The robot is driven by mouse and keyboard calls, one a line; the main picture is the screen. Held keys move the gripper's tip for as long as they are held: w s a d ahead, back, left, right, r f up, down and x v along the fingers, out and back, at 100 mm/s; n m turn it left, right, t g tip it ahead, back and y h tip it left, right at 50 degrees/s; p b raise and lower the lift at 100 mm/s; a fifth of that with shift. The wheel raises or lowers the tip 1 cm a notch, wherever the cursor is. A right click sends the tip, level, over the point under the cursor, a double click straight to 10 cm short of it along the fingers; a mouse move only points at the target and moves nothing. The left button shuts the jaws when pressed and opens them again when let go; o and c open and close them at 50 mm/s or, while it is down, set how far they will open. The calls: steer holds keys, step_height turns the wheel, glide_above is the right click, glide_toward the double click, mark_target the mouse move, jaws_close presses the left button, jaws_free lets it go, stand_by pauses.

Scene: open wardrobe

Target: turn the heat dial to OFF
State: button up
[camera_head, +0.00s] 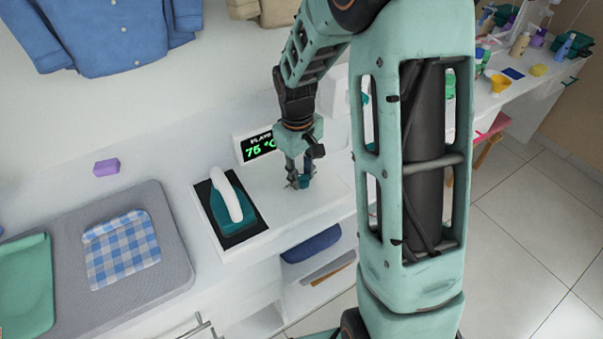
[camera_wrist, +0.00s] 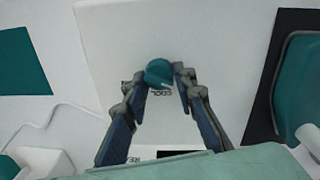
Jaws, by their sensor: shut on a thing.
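The heat dial (camera_wrist: 159,73) is a small round teal knob on a white surface in the wrist view. My gripper (camera_wrist: 161,76) is shut on it, with one finger on each side. In the head view my gripper (camera_head: 302,181) points down at the white worktop, with the dial mostly hidden between its fingers. A small dark label shows beside the dial in the wrist view, partly covered and upside down. I cannot tell the dial's setting. A display (camera_head: 259,147) behind it reads about 75 °C in green.
A teal iron (camera_head: 231,211) stands on a black pad left of the dial. A grey ironing mat (camera_head: 172,230) holds a checked cloth (camera_head: 122,249). A purple block (camera_head: 107,167) lies behind the mat. Open shelves with folded clothes are below the worktop.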

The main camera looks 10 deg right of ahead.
steer(key=shift+n, duration=0.3)
steer(key=o, duration=1.2)
steer(key=shift+c, duration=0.2)
steer(key=shift+r, duration=0.1)
step_height(320, 180, up, 12)
steer(key=shift+s+a, duration=0.2)
steer(key=shift+a, duration=0.15)
